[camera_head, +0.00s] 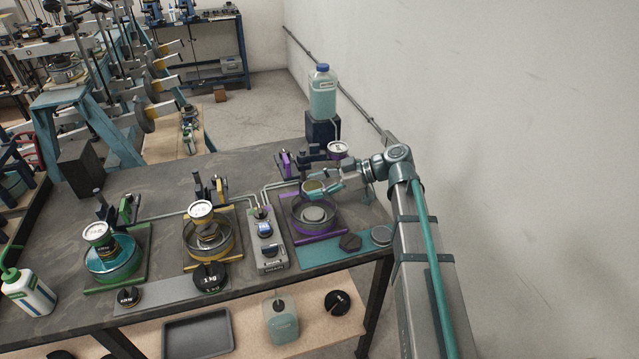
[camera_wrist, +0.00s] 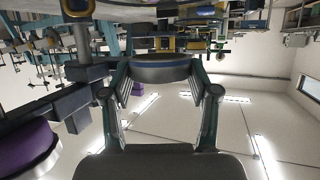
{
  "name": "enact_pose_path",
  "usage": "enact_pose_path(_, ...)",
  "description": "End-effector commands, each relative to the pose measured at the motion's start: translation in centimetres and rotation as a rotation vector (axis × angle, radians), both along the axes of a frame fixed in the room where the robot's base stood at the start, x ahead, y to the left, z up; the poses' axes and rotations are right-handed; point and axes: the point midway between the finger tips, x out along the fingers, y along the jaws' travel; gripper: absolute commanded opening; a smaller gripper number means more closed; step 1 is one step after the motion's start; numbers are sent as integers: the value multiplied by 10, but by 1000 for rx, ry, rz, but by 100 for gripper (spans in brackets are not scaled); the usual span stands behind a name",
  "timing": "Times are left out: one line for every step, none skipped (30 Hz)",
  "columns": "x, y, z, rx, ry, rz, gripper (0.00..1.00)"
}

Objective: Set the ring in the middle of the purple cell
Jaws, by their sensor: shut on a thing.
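The purple cell (camera_head: 334,226) is a round, clear-walled dish with a purple rim on a purple-edged base, at the right end of the bench in the head view. A pale grey disc (camera_head: 314,214) lies inside it. In the wrist view the ring (camera_wrist: 160,70) is a dark and blue band between both fingers. The cell's inside is not clearly seen in the wrist view.
A dial gauge (camera_head: 337,150) and dark arm stand close behind the cell. A bottle (camera_head: 322,95) stands on a block behind. A control box (camera_head: 266,240) is to the left, with yellow (camera_head: 232,246) and green (camera_head: 135,266) cells beyond. A teal mat (camera_head: 330,251) lies in front.

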Motion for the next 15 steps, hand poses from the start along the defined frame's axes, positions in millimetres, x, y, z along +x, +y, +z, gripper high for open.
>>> enact_pose_path(0,0,-2,1,1,-1,18)
enact_pose_path(0,0,-3,1,1,-1,18)
enact_pose_path(0,0,-4,1,1,-1,18)
enact_pose_path(0,0,-6,1,0,-2,18)
enact_pose_path(0,0,-7,1,0,-2,18)
enact_pose_path(0,0,-9,1,0,-2,18)
enact_pose_path(0,0,-11,0,0,-2,18)
enact_pose_path(0,0,-13,0,0,-2,18)
enact_pose_path(0,0,-16,0,0,-2,18)
enact_pose_path(0,0,-18,0,0,-2,18)
enact_pose_path(0,0,-20,0,1,-3,18)
enact_pose_path(0,0,-23,0,1,-3,18)
enact_pose_path(0,0,-25,0,2,-3,18)
enact_pose_path(0,0,-27,0,2,-3,18)
enact_pose_path(0,0,-30,0,2,-3,18)
